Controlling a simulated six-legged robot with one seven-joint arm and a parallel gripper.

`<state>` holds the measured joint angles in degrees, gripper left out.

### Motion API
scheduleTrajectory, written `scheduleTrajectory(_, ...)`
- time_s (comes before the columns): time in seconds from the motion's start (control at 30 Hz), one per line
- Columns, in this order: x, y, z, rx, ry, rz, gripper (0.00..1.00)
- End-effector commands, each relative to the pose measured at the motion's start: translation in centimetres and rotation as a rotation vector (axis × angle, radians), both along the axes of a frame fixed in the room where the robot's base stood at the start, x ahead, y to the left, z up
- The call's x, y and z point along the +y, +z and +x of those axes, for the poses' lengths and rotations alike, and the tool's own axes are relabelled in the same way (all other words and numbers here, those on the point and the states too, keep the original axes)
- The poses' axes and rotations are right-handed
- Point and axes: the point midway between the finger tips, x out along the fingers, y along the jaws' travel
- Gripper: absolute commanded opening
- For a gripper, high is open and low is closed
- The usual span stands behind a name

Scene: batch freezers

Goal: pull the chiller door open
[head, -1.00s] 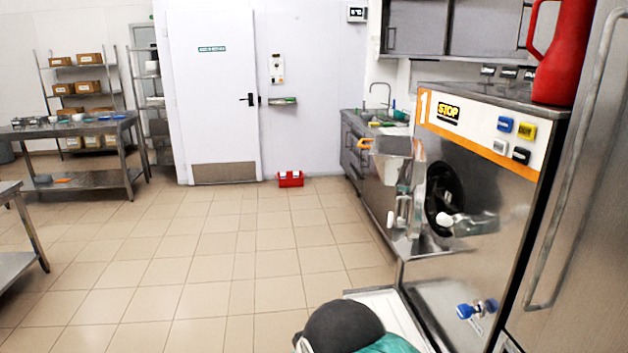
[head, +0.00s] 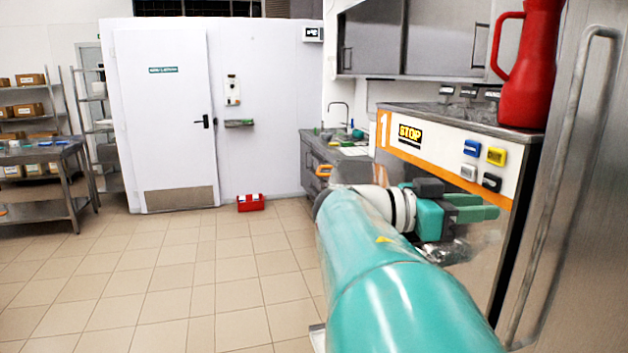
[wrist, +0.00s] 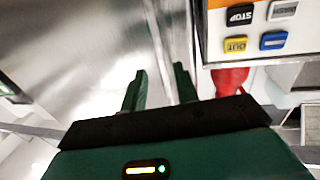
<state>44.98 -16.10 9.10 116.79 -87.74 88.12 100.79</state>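The chiller door (head: 590,220) is a tall brushed-steel door at the right edge of the head view. Its long vertical bar handle (head: 567,150) runs down its left side. My gripper (head: 492,206) is left of the handle, fingers pointing right towards it, with a gap between in the picture. In the wrist view my gripper (wrist: 160,80) is open, two green fingers apart with nothing between the tips. A pale metal bar that looks like the handle (wrist: 158,35) shows beyond and between the fingertips. The steel surface (wrist: 80,45) fills the left there. The door looks shut.
The batch freezer (head: 450,150), with STOP label and coloured buttons, stands left of the chiller, close behind my gripper. A red jug (head: 528,70) stands on top of it. Tiled floor (head: 180,290) is clear to the left. A red box (head: 250,203) sits by the far wall.

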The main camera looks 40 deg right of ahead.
Motion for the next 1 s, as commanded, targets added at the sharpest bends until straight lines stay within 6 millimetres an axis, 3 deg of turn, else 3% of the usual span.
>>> scheduleTrajectory(0.17,-1.4,0.1,-1.5,-0.002,-0.005,-0.005,0.3)
scheduleTrajectory(0.7,-9.8,0.0,-6.9,0.001,0.0,-0.001,0.3)
scheduleTrajectory(1.0,-11.3,0.1,-7.7,-0.001,0.004,-0.002,0.3)
